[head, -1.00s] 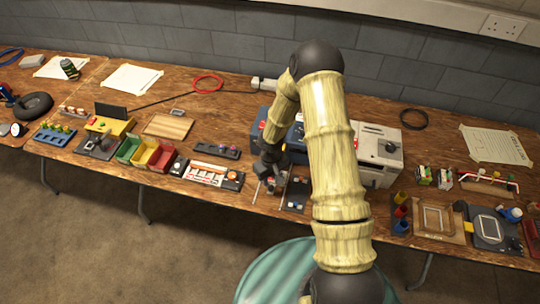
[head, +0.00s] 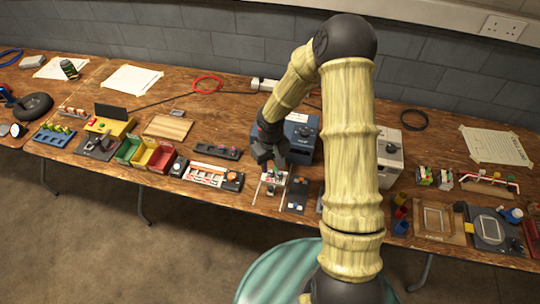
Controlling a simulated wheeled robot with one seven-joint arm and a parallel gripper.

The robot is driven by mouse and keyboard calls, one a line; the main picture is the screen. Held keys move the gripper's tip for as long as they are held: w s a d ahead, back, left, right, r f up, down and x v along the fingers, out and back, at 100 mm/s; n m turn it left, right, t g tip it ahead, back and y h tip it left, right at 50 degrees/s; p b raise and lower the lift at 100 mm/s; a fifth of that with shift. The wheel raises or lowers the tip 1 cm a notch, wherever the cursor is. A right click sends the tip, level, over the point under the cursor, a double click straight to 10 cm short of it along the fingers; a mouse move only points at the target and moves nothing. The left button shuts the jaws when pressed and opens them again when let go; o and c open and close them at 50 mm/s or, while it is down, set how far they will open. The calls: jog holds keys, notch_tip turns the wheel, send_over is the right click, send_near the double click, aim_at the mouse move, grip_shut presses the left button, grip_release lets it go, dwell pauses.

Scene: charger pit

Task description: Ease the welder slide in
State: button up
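My gripper (head: 268,162) hangs over the front part of the table, just left of a dark blue box with a knob (head: 301,140). Its dark fingers look spread apart with nothing visible between them. Just below it in the picture is a small fixture with pale rails and a red and green part (head: 271,188). Beside that is a dark plate with small coloured parts (head: 297,195). I cannot tell for certain which of these is the welder slide. My arm covers the area right of the plate.
A grey-white machine (head: 390,150) stands right of my arm, partly hidden. A white-and-red strip unit (head: 206,174) and a dark bar (head: 217,151) lie to the left. Red, yellow and green bins (head: 145,153) stand farther left. Bare wood shows behind the dark bar.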

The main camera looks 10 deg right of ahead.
jog(key=shift+r, duration=2)
